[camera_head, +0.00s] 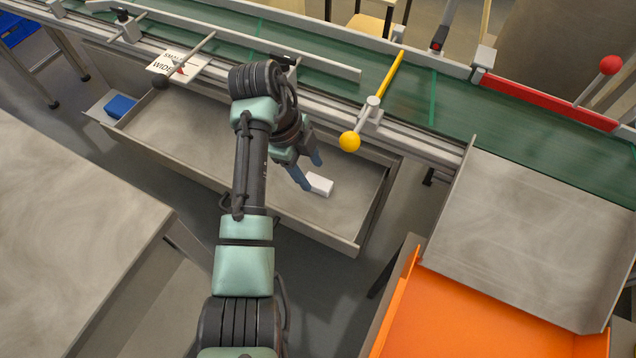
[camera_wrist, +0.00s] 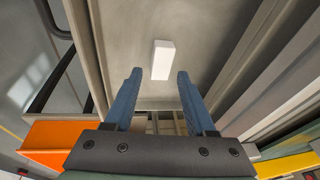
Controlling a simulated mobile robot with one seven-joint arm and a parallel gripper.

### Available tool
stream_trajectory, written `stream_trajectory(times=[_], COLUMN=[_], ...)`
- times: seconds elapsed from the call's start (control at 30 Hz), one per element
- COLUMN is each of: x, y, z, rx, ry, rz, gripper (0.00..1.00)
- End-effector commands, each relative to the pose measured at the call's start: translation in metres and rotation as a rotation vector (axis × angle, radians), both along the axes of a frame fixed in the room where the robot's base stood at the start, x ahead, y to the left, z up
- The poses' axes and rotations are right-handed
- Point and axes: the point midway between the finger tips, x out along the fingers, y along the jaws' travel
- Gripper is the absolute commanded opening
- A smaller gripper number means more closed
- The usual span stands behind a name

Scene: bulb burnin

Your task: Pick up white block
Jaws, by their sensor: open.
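The white block (camera_head: 320,184) lies on the floor of the open grey metal tray (camera_head: 225,135) below the conveyor. In the head view my gripper (camera_head: 312,172) is over the tray, close to the block's left side. In the wrist view the block (camera_wrist: 163,60) is just beyond the fingertips, roughly midway between them. My gripper (camera_wrist: 156,76) has its two blue fingers apart, with nothing between them. No contact with the block shows. The gap in height between fingertips and block is hard to tell.
The green conveyor (camera_head: 480,105) runs behind the tray, with a yellow bar (camera_head: 386,85) ending in a yellow knob and a red bar (camera_head: 545,103). An orange bin (camera_head: 470,315) stands lower right. A grey table (camera_head: 75,220) is at left. A blue object (camera_head: 120,106) sits at the tray's left.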

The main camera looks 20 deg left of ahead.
Motion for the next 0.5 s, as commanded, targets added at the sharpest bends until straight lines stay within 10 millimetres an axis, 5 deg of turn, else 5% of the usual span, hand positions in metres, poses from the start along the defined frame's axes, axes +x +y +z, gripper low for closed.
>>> stream_trajectory(times=[0.23, 0.5], x=[0.006, 0.007], y=[-0.01, -0.011], z=[-0.038, -0.041], rx=[0.0, 0.001], ry=[0.003, 0.001], rz=[-0.002, -0.001], gripper=[0.56, 0.56])
